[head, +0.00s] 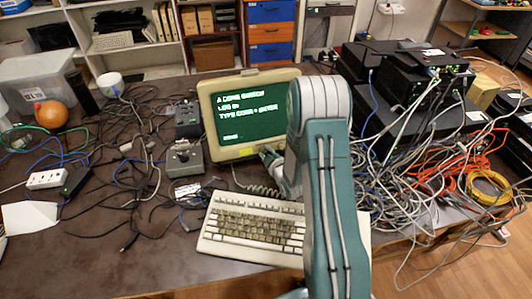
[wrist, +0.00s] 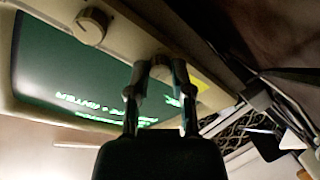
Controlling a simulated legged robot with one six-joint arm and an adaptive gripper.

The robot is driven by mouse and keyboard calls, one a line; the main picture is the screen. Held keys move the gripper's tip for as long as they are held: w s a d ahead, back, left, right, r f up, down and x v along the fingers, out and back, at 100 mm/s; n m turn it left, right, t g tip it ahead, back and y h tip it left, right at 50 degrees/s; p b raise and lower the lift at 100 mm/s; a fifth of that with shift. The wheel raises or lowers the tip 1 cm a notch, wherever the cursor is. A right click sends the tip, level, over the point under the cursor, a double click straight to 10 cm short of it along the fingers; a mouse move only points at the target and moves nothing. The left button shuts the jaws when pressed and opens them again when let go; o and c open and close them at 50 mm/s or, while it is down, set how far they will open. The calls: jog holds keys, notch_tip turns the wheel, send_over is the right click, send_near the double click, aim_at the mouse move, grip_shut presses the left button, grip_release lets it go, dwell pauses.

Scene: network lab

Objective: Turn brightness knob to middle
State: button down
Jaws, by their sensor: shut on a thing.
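The beige monitor (head: 207,120) stands on the table with green text on its dark screen (head: 236,104). In the wrist view its bezel (wrist: 130,40) runs diagonally and carries two round knobs. One knob (wrist: 162,66) sits between my gripper's fingertips (wrist: 160,70), and the fingers are shut on it. The other knob (wrist: 92,25) is free, to the upper left. No label or pointer mark is readable on either knob. In the head view my gripper (head: 268,154) is at the monitor's lower bezel, partly hidden by my arm; the knobs cannot be made out there.
A beige keyboard (head: 250,228) lies in front of the monitor. A grey joystick box (head: 185,160) stands left of it. Tangled cables (head: 410,165) and black network boxes (head: 405,75) crowd the right side. An orange ball (head: 50,114) is at the far left.

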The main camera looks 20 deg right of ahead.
jog(key=shift+f, duration=0.1)
jog(key=c, duration=0.5)
grip_release()
jog(key=v, duration=0.7)
jog(key=shift+s+a, duration=0.1)
jog(key=shift+s, duration=0.1)
jog(key=s+a+r+m+g+h, duration=0.1)
jog(key=s+a+r+m+g, duration=0.15)
jog(key=r, duration=0.55)
jog(key=s+a+r+m+g+h, duration=0.1)
jog(key=r+m+g, duration=0.15)
jog(key=r, duration=0.65)
jog(key=s+a+r+m+g, duration=0.1)
jog(key=s+a+r, duration=0.2)
jog(key=s, duration=0.4)
jog(key=s+a+r+m+g+y, duration=0.1)
jog(key=s+a+r+g, duration=0.1)
jog(key=s, duration=0.5)
jog(key=s+a+r+m+g, duration=0.1)
jog(key=s+a+r+m, duration=0.1)
jog(key=s, duration=0.5)
jog(key=shift+s+a+r+g, duration=0.2)
jog(key=shift+a+r, duration=0.2)
jog(key=shift+r, duration=0.25)
jog(key=shift+s+a+r+g, duration=0.2)
jog(key=shift+a+r, duration=0.25)
jog(key=shift+r, duration=0.15)
